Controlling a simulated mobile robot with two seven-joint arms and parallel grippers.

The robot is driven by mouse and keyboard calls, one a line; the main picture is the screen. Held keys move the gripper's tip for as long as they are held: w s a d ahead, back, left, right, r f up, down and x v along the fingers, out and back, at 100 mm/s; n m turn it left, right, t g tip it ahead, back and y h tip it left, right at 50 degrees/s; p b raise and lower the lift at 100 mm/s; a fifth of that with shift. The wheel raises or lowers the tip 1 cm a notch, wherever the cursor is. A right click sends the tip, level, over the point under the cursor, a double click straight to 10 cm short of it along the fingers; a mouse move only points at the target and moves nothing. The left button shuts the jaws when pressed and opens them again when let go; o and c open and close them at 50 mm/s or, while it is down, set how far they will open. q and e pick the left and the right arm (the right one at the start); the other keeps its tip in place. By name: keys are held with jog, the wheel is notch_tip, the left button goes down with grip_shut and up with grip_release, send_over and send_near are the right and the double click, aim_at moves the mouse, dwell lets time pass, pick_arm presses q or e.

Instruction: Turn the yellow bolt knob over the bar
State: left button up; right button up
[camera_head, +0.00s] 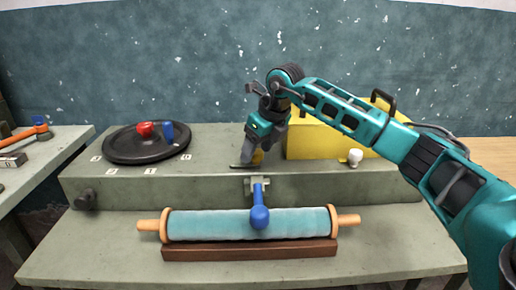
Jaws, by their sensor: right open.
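A small yellow knob (257,157) shows at the front of the raised grey-green bench, just behind a metal bracket. It is partly hidden by my right gripper (250,156), which points down from above. The gripper is open, with its fingers at the knob; I cannot tell whether they touch it. A dark flat strip (240,166) lies at the fingertips; I cannot tell whether it is the bar. My left gripper is not in view.
A blue ball-ended lever (259,214) hangs from the bracket before a pale-blue roller (200,225) on a wooden stand. A yellow box (311,141) and a white knob (355,157) stand to the right. A black turntable (125,150) with red and blue pieces is left.

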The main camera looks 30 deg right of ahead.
jog(key=shift+c, duration=0.5)
jog(key=c, duration=1)
